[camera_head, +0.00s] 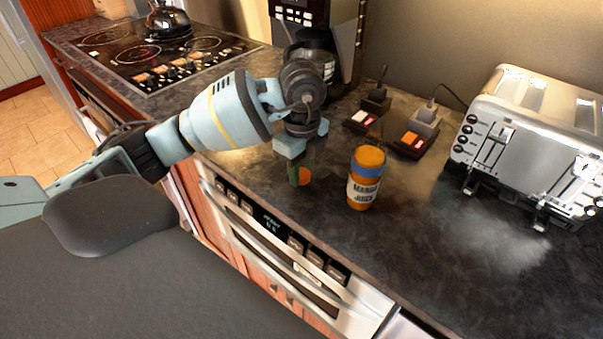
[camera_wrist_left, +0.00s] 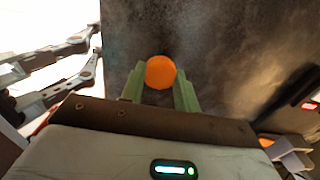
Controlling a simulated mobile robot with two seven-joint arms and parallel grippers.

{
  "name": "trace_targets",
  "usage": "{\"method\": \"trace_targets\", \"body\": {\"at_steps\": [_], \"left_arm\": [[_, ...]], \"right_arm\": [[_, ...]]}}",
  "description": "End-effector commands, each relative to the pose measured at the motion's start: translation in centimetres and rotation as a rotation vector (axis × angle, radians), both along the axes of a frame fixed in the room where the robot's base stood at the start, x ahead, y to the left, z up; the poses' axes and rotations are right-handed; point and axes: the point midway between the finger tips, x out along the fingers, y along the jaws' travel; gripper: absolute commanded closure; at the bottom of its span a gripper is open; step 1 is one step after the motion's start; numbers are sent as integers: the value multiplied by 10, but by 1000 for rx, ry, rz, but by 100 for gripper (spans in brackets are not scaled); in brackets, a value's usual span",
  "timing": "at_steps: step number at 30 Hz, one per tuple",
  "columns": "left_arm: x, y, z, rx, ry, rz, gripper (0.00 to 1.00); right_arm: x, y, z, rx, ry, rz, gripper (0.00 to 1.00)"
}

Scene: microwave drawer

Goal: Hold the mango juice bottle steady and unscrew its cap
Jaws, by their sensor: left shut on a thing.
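The mango juice bottle (camera_head: 363,183) stands upright on the dark counter. It has a blue band near its top and an orange top face; I cannot tell whether that face is a cap. My left gripper (camera_head: 301,174) points down over the counter, to the left of the bottle and apart from it. It is shut on a small round orange piece (camera_wrist_left: 160,72), which shows between the green fingertips in the left wrist view. The piece may be a cap, but its sides are mostly hidden by the fingers. My right gripper is not in view.
A silver toaster (camera_head: 535,130) stands to the right of the bottle. Two small dark devices with lit parts (camera_head: 413,138) sit behind it. A coffee maker (camera_head: 318,45) stands at the back, and a stove (camera_head: 150,60) with a kettle at the far left. The counter right of the bottle is clear.

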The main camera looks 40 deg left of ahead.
Motion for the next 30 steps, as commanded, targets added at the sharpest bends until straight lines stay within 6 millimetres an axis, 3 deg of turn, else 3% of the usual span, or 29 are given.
{"method": "trace_targets", "body": {"at_steps": [4, 16, 17, 21, 30], "left_arm": [[0, 1, -17, 1, 0, 1, 96], [0, 1, -22, 0, -1, 1, 96], [0, 0, -21, 0, -1, 1, 65], [0, 0, -21, 0, -1, 1, 47], [0, 0, -20, 0, -2, 1, 47]], "right_arm": [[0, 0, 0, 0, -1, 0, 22], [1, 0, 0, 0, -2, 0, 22], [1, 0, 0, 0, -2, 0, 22], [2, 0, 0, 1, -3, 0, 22], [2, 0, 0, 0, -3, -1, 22]]}}
